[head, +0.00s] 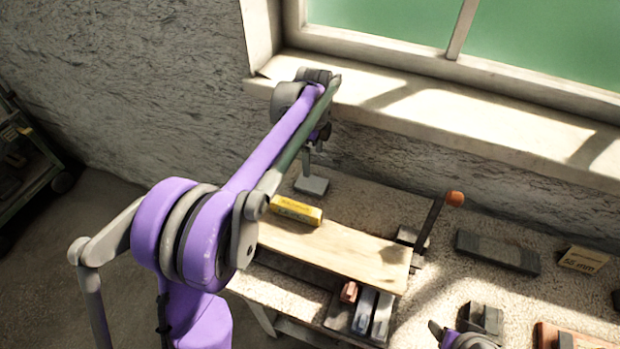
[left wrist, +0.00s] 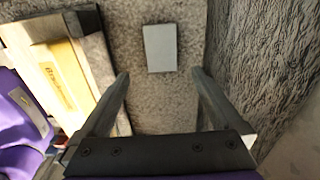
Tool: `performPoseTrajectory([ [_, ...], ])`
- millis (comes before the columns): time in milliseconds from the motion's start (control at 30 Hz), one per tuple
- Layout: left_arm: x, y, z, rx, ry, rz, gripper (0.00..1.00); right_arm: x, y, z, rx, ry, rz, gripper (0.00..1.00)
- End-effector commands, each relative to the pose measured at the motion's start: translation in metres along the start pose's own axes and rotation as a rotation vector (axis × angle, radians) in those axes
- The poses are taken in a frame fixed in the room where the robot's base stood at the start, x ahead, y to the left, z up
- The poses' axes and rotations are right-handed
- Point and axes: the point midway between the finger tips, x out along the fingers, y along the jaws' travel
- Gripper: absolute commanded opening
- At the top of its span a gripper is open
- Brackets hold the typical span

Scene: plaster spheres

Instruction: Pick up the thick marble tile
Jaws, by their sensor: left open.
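A pale grey rectangular slab, which looks like the thick marble tile (head: 312,185), lies flat on the speckled worktop near the wall. It also shows in the left wrist view (left wrist: 160,46), beyond the fingertips and between their lines. My left gripper (head: 311,152) is above the tile in the head view, partly hidden by its own arm. In the left wrist view my left gripper (left wrist: 160,74) is open, with nothing between its fingers. A purple and dark part at the bottom edge of the head view seems to be my right gripper (head: 455,337), mostly cut off.
A yellow box (head: 296,210) lies on a wooden board (head: 340,250) close to the tile. A dark block (head: 497,251) and a small sign (head: 583,260) are farther right. The rough wall is close behind.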

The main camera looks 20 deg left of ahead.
Motion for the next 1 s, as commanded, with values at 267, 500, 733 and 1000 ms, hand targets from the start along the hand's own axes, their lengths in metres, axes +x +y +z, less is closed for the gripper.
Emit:
performPoseTrajectory([
  [267,0.036,-0.002,0.001,0.013,0.000,0.004,1.00,0.003,0.000,0.002,0.000,-0.001,0.000,0.71],
  [500,0.059,-0.002,0.001,0.012,0.000,0.003,1.00,0.003,0.000,0.003,0.000,-0.002,0.000,0.71],
  [733,0.089,-0.004,0.008,0.010,0.000,0.003,1.00,0.002,0.000,0.002,0.000,-0.001,0.000,0.71],
  [1000,0.109,-0.003,0.007,0.011,0.000,0.003,1.00,0.003,0.000,0.003,0.000,-0.002,0.000,0.71],
])
